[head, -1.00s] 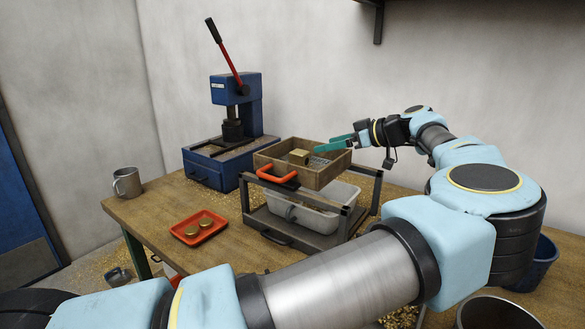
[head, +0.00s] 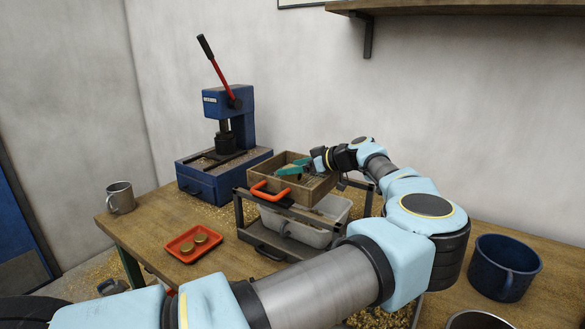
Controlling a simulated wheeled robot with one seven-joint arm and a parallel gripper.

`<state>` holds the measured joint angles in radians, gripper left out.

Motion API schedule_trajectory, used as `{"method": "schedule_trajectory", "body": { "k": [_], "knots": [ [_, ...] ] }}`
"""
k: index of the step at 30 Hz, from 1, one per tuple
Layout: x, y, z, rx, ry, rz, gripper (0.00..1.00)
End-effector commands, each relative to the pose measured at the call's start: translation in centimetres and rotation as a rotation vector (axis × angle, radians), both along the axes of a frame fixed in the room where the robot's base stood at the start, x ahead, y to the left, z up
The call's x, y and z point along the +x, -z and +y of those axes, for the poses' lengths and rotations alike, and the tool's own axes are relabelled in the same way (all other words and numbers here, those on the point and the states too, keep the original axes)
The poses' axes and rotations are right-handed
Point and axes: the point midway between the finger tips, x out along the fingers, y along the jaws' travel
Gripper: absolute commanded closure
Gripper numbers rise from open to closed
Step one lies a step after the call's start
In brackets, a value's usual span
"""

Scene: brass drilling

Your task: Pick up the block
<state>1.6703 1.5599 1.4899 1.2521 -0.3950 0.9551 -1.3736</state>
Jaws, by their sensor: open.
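My gripper (head: 287,170) has teal fingers. It reaches from the right into a wooden box (head: 319,190) with an orange handle, and its jaws are open. The brass-coloured block lies in this box, but at this moment the fingers cover it almost wholly. I cannot tell whether the fingers stand on both sides of it or touch it.
The box sits on a dark metal rack (head: 240,212) over a translucent bin (head: 318,232). A blue press (head: 230,105) with a red lever stands behind, left. A red tray (head: 183,257) with brass discs, a mug (head: 120,198) and a blue pot (head: 503,270) stand on the bench.

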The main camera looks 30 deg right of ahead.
Motion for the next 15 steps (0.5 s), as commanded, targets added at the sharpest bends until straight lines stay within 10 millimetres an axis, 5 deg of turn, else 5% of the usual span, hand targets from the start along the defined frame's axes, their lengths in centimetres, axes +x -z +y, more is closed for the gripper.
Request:
{"method": "schedule_trajectory", "body": {
  "k": [10,15],
  "knots": [
    [0.89,0.53,0.50,-0.001,0.001,0.001,0.10],
    [0.87,0.51,0.49,-0.001,0.001,0.001,0.27]
  ]
}}
